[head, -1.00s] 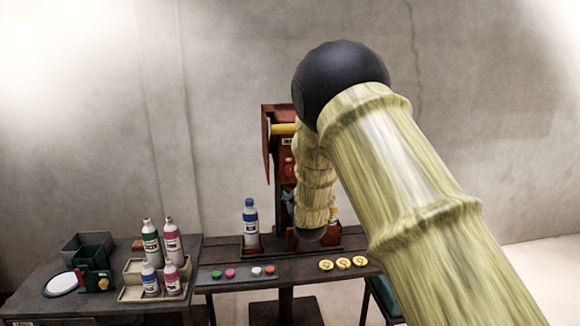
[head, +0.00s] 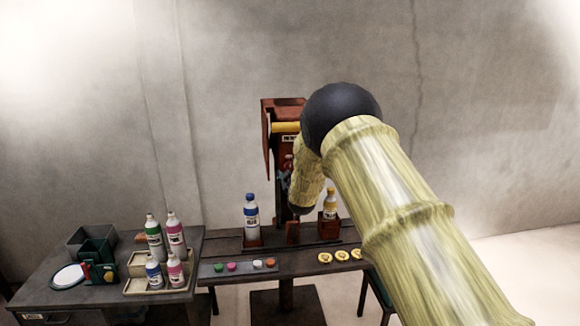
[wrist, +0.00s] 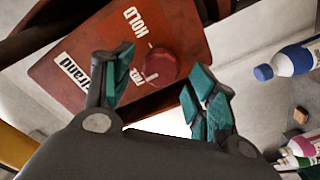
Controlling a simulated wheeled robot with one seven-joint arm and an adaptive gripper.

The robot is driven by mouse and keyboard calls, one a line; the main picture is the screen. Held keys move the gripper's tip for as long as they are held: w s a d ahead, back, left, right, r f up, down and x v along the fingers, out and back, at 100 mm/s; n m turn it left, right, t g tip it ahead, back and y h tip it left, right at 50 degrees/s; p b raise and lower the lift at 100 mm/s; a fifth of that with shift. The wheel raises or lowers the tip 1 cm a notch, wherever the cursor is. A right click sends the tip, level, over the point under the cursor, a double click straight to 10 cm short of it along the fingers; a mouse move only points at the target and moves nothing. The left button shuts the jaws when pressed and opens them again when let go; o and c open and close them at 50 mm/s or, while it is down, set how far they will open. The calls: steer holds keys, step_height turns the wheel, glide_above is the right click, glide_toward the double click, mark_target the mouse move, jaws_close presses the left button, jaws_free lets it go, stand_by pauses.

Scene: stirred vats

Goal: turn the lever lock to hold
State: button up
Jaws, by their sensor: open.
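The lever lock shows in the wrist view as a dark red round knob (wrist: 160,66) with a pale mark on its edge. It sits on a red-brown panel (wrist: 85,62) that bears a HOLD label (wrist: 136,20) and a second label, partly hidden by a finger. My gripper (wrist: 157,78) is open, its teal fingers on either side of the knob in the picture. I cannot tell whether either finger touches it. In the head view, the red-brown stand (head: 268,140) rises behind the table, and my arm hides much of its front and most of my gripper.
A blue-capped bottle (head: 251,218) and a yellow-capped bottle (head: 330,204) stand on the narrow table by the stand. Coloured caps (head: 232,267) and yellow discs (head: 340,255) lie in front. Several bottles (head: 153,240) and dark bins (head: 92,245) occupy the left table.

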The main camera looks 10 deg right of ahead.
steer(key=shift+w, duration=0.7)
steer(key=c, duration=1)
steer(key=shift+c, duration=0.2)
